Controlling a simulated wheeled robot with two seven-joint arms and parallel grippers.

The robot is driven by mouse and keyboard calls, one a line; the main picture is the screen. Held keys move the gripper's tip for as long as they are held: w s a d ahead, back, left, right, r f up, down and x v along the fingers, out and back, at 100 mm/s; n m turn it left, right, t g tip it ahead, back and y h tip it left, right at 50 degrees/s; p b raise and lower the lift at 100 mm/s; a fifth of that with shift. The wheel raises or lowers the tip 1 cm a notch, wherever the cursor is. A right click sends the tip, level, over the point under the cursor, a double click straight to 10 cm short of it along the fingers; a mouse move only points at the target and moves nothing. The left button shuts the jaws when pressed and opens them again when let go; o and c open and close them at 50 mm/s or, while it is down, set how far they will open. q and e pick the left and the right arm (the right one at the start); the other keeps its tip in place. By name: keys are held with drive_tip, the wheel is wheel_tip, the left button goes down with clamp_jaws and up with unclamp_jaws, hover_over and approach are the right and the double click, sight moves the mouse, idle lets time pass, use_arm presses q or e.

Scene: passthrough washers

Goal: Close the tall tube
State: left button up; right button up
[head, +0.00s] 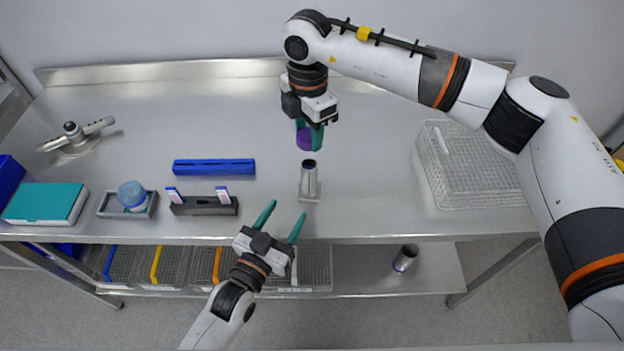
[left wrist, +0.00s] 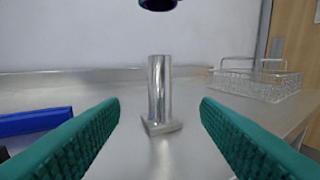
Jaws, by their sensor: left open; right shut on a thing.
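The tall tube (head: 309,182) is a shiny metal cylinder standing upright on a small square base near the middle of the table; its top looks dark and uncovered. It also shows in the left wrist view (left wrist: 160,88), between my fingers but beyond them. My right gripper (head: 311,134) is shut on a purple cap (head: 305,141) and holds it above and behind the tube, apart from it. The cap's dark underside shows at the top of the left wrist view (left wrist: 158,5). My left gripper (head: 287,210) is open and empty, in front of the tube.
A wire basket (head: 470,196) stands to the right. To the left are a blue bar (head: 214,167), a dark rack (head: 204,206), a grey tray (head: 107,206) with a blue round thing, a teal-topped box (head: 45,203) and a metal fixture (head: 76,136). Bins sit below.

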sight(306, 182)
use_arm(q)
drive_tip(key=shift+s+a, duration=0.1)
use_arm(e)
drive_tip(key=shift+s+a+r, duration=0.1)
drive_tip(key=shift+s+a, duration=0.05)
use_arm(q)
drive_tip(key=x, duration=1.2)
use_arm(e)
drive_tip(key=shift+w, duration=0.2)
use_arm(q)
drive_tip(key=shift+c, duration=0.6)
clamp_jaws()
use_arm(e)
drive_tip(key=shift+f, duration=2.6)
